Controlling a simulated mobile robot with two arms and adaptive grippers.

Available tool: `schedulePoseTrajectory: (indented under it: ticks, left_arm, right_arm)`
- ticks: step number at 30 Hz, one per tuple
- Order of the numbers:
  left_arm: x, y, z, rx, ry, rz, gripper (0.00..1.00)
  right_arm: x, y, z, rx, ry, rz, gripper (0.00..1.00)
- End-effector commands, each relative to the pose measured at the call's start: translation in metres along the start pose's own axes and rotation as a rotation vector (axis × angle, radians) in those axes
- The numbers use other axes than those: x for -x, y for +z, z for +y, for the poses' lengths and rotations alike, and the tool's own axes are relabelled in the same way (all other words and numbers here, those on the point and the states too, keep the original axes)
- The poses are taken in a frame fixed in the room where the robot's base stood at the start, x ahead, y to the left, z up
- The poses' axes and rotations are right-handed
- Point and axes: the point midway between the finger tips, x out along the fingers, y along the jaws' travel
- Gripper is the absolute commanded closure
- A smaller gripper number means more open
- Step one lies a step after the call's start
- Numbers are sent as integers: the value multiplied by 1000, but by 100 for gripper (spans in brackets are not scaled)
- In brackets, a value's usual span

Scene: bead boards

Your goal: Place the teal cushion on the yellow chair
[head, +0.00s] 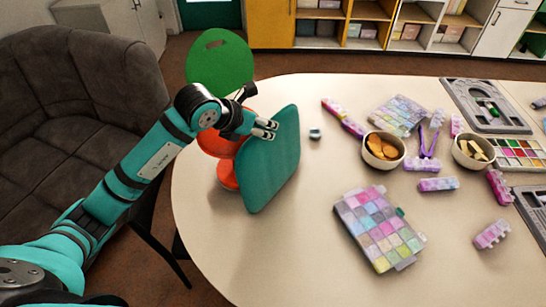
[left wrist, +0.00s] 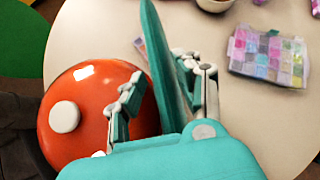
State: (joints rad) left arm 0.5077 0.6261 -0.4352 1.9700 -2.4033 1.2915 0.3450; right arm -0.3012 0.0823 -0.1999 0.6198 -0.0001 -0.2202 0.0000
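The teal cushion (head: 268,172) is a flat panel standing tilted on edge on the near left part of the table in the head view. My left gripper (head: 268,129) is at its upper part. In the left wrist view the cushion (left wrist: 160,55) stands between the spread fingers of the gripper (left wrist: 160,78), close to the right finger, with a gap to the left finger. The gripper looks open. No yellow chair shows; a green chair back (head: 220,62) with a slot stands behind the table. My right gripper is not in view.
An orange-red rounded object (head: 228,174) with a white knob stands just left of the cushion. A bead board (head: 380,228), bowls (head: 384,150) and several bead strips lie to the right. A dark armchair (head: 70,100) stands left. The table's front left is clear.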

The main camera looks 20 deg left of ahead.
Motion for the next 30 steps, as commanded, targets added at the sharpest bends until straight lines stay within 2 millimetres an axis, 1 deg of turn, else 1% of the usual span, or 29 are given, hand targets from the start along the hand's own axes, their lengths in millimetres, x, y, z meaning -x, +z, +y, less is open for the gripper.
schedulePoseTrajectory:
  ticks: [1, 3, 6, 9, 14, 21, 22, 30]
  left_arm:
    - [-6, 2, -2, 3, -2, 3, 66]
    - [-17, 1, -1, 4, -2, 1, 66]
    - [-26, 1, -1, 1, 0, 0, 66]
    - [-29, 0, 0, 0, 0, -1, 66]
    - [-29, 0, 0, 0, 0, -1, 66]
    - [-29, 0, 0, 0, 0, -1, 98]
    - [-29, 0, 0, 0, 0, -1, 100]
    - [-29, 0, 0, 0, 1, -1, 100]
  right_arm:
    - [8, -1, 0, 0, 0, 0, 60]
    - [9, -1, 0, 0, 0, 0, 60]
    - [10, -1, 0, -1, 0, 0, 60]
    - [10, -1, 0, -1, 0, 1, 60]
    - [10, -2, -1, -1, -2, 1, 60]
    - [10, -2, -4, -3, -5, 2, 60]
    - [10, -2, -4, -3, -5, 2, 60]
    - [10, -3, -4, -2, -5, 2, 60]
